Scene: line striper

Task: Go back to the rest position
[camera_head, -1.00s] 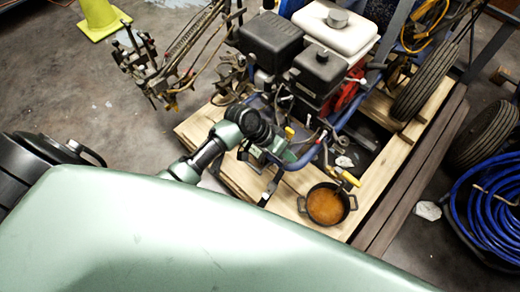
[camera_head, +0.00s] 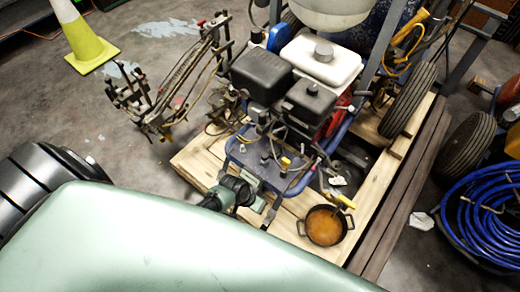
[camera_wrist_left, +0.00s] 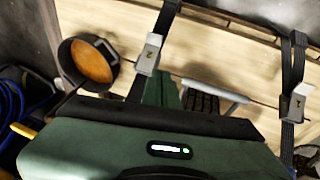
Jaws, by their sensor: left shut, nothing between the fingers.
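My left gripper (camera_head: 266,204) is low in the middle of the head view, over the near side of the wooden pallet (camera_head: 193,160) and to the left of the black pot. It is shut and holds nothing. In the left wrist view, its two dark fingers with grey blocks (camera_wrist_left: 228,70) show above the green gripper body, with pallet boards behind them. Much of the left arm is hidden behind my large pale green part in the foreground. My right gripper is in neither view.
The line striper (camera_head: 318,100) stands on the pallet, close beyond my left gripper. A black pot (camera_head: 325,226) with orange contents sits on the boards. A blue hose coil (camera_head: 490,205) lies right. A yellow-green cone (camera_head: 85,40) stands far left.

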